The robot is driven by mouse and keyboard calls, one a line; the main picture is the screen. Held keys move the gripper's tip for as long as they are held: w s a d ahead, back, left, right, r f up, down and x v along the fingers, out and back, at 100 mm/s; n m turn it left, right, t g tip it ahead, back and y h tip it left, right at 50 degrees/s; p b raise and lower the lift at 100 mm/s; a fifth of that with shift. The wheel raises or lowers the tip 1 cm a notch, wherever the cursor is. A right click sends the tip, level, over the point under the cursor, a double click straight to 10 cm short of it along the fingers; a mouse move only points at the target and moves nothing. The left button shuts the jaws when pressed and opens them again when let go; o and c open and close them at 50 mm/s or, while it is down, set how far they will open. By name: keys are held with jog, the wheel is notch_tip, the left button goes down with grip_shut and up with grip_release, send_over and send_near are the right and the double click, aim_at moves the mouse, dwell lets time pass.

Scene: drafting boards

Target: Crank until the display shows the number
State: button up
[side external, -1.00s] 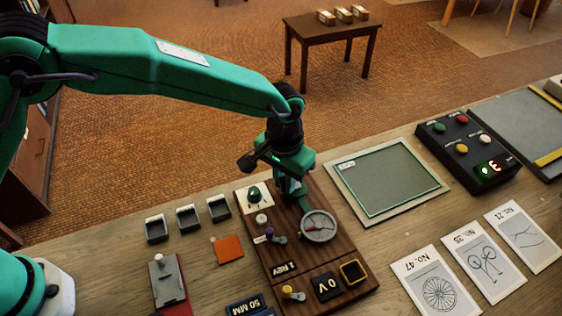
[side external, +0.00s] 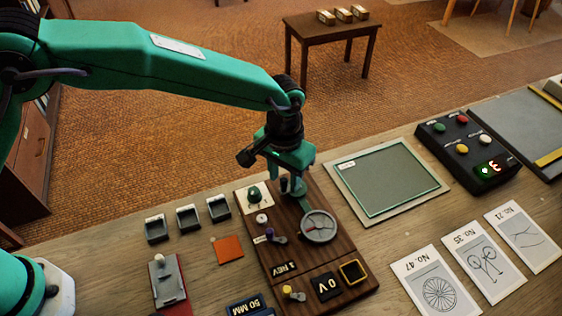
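A dark wooden board (side external: 326,262) carries a round grey dial (side external: 319,227) with a needle, a dark lever reaching from the dial toward my gripper, a small crank with a purple knob (side external: 269,233) and another with a yellow knob (side external: 288,290). My gripper (side external: 291,187) is low over the board's far part, just behind the dial at the lever's far end. Its fingertips are small and dark, so I cannot tell whether they grip the lever. A black box with a lit display (side external: 493,168) stands at the right; its green and red characters appear upside down.
Left of the board are several small dark trays (side external: 188,218), an orange square (side external: 229,249) and a grey slide device (side external: 166,280). A framed green panel (side external: 388,180) and picture cards (side external: 437,285) lie to the right. A green knob (side external: 254,195) stands close left of my gripper.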

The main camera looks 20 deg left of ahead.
jog(key=shift+r, duration=2.8)
jog(key=shift+w+a+r, duration=0.1)
jog(key=shift+a+r, duration=0.15)
jog(key=s+a+r+n+t, duration=0.1)
jog(key=s+a+r, duration=0.2)
jog(key=a+r, duration=0.55)
jog(key=s+a+r+n+t, duration=0.15)
jog(key=a+r, duration=0.35)
jog(key=a, duration=0.7)
jog(key=s+a+t, duration=0.3)
jog(key=s+a, duration=1.1)
jog(key=s, duration=0.1)
jog(key=shift+s+f, duration=0.3)
jog(key=shift+f, duration=0.05)
jog(key=shift+n, duration=0.25)
